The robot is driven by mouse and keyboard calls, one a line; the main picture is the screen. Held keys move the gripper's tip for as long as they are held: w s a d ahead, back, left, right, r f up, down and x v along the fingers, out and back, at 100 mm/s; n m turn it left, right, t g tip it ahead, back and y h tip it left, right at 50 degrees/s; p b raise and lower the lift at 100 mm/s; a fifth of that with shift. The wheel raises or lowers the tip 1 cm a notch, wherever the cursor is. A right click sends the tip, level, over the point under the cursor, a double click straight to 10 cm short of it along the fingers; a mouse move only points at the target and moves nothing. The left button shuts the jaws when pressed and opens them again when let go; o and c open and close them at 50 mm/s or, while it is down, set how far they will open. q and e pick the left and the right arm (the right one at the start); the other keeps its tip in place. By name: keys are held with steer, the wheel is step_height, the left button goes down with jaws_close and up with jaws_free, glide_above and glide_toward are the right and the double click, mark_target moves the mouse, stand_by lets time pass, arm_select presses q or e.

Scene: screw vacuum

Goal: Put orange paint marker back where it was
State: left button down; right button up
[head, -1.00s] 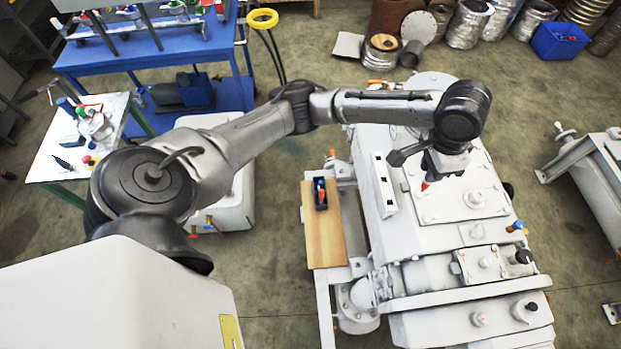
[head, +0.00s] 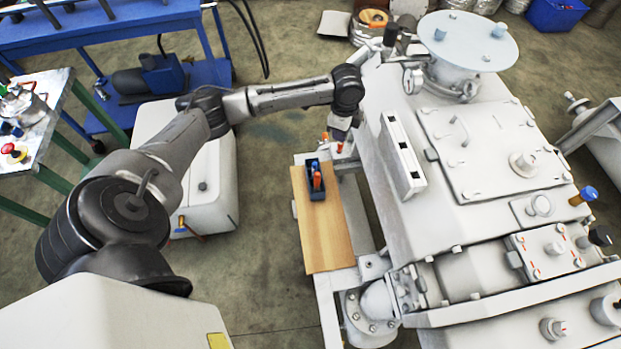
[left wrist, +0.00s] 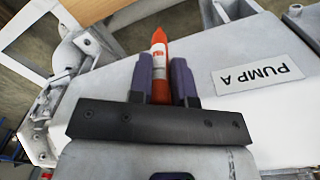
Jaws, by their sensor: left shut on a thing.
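My left gripper (head: 340,140) is shut on the orange paint marker (left wrist: 159,62). In the left wrist view the marker stands out between the two dark fingers (left wrist: 161,80), with its pointed end outward and a white label band. In the head view the gripper is just beyond and to the right of a small black holder (head: 316,192). The holder sits on a wooden board (head: 322,240) and has something blue and something orange-red in it. The gripper and marker are apart from the holder. My right gripper is not in view.
The large white pump machine (head: 400,235) stands right of the board. A PUMP A label (left wrist: 258,75) shows close to the gripper in the left wrist view. A white box (head: 205,190) is to the left. The near part of the board is bare.

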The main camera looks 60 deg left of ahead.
arm_select(q)
steer(key=s+a+f+m+b, duration=0.1)
steer(key=a+f+b, duration=0.2)
steer(key=f, duration=0.4)
steer(key=s+a+f+m+b, duration=0.1)
steer(key=a+f+b, duration=0.2)
steer(key=f+b, duration=0.3)
steer(key=s+a+f+m+b, duration=0.1)
steer(key=a+f+b, duration=0.3)
steer(key=f, duration=0.6)
steer(key=shift+s+f+m+b, duration=0.25)
steer(key=shift+m+b, duration=0.15)
steer(key=shift+m, duration=0.1)
steer(key=shift+r, duration=0.1)
steer(key=c, duration=1.1)
jaws_free()
steer(key=shift+o, duration=0.2)
